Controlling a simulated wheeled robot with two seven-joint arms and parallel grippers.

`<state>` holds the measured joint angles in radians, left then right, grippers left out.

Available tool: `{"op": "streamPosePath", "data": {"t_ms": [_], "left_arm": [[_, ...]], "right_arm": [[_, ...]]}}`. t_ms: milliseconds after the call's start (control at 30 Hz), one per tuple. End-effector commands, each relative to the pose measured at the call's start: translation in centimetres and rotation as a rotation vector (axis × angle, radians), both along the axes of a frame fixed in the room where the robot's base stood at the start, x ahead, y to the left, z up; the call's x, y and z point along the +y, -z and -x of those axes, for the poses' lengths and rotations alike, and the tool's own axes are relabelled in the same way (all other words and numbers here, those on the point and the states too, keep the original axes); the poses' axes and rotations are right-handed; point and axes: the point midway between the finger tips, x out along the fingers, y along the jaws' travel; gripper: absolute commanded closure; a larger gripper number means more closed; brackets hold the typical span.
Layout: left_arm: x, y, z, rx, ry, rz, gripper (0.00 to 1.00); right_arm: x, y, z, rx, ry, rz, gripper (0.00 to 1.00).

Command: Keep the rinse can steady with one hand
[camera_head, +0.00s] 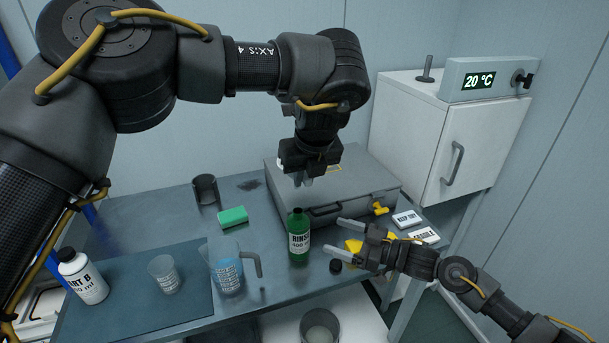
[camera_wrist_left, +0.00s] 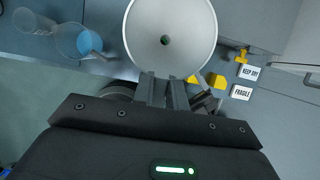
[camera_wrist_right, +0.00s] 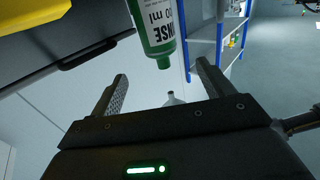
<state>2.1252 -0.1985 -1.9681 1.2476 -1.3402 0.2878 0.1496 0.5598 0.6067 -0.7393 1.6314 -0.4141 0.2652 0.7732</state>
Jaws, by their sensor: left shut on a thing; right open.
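The green rinse can (camera_head: 299,243), with a white label, stands upright on the table in front of the grey case. My right gripper (camera_head: 334,236) is open just right of it, fingers pointing at it, with no contact visible. In the right wrist view the can (camera_wrist_right: 156,35) appears inverted, beyond the open fingers. My left gripper (camera_head: 303,182) is above the can. In the left wrist view it is shut at the rim of a pale round funnel-like piece (camera_wrist_left: 170,25), whose central hole shows green. The head view mostly hides this piece behind the gripper.
A beaker of blue liquid (camera_head: 228,276) and a bent metal rod (camera_head: 256,264) stand left of the can. A black cap (camera_head: 335,266) lies at its right. The grey case (camera_head: 350,183) stands behind, a green sponge (camera_head: 233,216) back left.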

Motion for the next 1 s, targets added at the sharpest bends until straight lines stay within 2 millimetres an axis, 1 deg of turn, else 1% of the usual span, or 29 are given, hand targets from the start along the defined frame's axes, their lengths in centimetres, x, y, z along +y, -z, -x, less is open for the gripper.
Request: {"op": "streamPosePath", "data": {"t_ms": [133, 267, 667, 767, 1000], "left_arm": [[0.0, -0.3, 0.0, 0.0, 0.0, 0.0, 1.0], [0.0, -1.0, 0.0, 0.0, 0.0, 0.0, 1.0], [0.0, -3.8, 0.0, 0.0, 0.0, 0.0, 1.0], [0.0, -4.0, 0.0, 0.0, 0.0, 0.0, 1.0], [0.0, -3.9, 0.0, 0.0, 0.0, 0.0, 1.0]], "right_arm": [[-0.2, -0.2, 0.1, 0.0, 0.001, 0.0, 0.2], [-0.9, -0.8, 0.4, 0.0, 0.002, 0.001, 0.2], [-4.1, -3.0, 2.0, 0.001, 0.001, 0.0, 0.2], [-4.4, -3.1, 2.2, 0.0, 0.001, 0.001, 0.2], [-4.5, -3.0, 2.2, 0.0, 0.0, 0.0, 0.2]]}}
